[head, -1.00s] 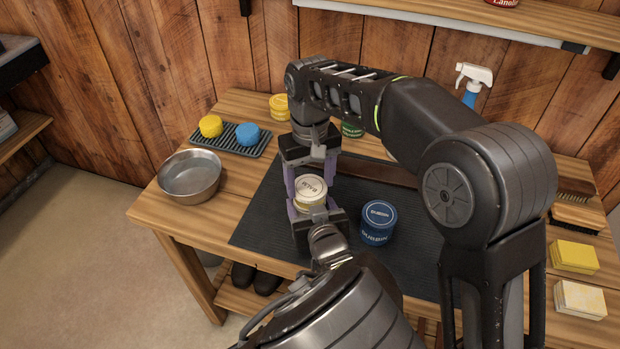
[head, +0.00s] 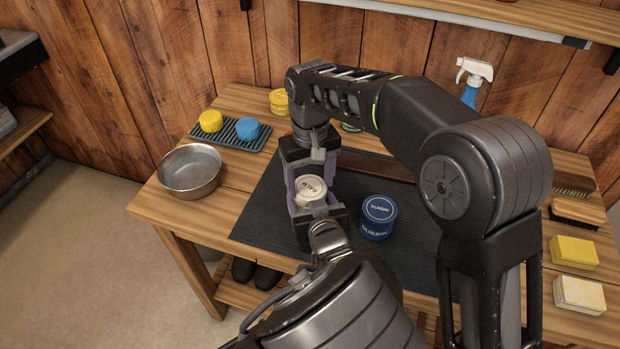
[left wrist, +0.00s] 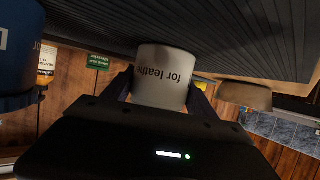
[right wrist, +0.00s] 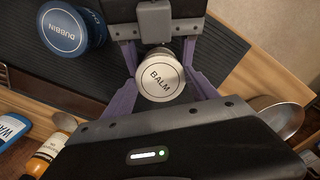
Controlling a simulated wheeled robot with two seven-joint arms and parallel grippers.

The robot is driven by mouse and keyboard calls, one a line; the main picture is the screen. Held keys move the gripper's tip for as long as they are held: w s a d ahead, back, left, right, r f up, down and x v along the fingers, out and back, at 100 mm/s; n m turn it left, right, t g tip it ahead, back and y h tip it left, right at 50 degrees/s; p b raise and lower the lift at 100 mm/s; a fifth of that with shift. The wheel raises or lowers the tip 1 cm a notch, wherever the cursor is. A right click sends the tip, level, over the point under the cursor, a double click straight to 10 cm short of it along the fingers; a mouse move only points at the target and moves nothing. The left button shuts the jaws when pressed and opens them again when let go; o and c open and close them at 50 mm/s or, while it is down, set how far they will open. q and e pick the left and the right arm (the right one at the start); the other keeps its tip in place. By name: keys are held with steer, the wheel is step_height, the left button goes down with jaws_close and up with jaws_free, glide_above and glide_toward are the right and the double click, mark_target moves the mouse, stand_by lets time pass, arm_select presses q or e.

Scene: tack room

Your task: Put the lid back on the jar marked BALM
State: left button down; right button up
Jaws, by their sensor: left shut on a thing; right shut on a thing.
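The white BALM lid (right wrist: 161,80) is between the purple fingers of my right gripper (right wrist: 163,75), which is shut on it from above. In the head view the lid (head: 311,189) shows its lettering upside down. The white jar (left wrist: 165,75), with dark lettering on its side, is held upright by my left gripper (left wrist: 160,95), shut around its body. The lid is over the jar's top, in line with it; whether it is fully seated cannot be told, as the fingers hide the joint. In the head view my right gripper (head: 308,170) is above my left gripper (head: 320,212).
A blue DUBBIN jar (head: 378,217) stands close on the right on the dark mat (head: 262,215). Yellow blocks (head: 574,251) and a brush (head: 577,212) lie at right.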

steer(key=shift+f, duration=0.55)
stand_by(0.6)
steer(key=m, duration=0.3)
stand_by(0.3)
steer(key=o, duration=1.3)
steer(key=shift+r, duration=0.1)
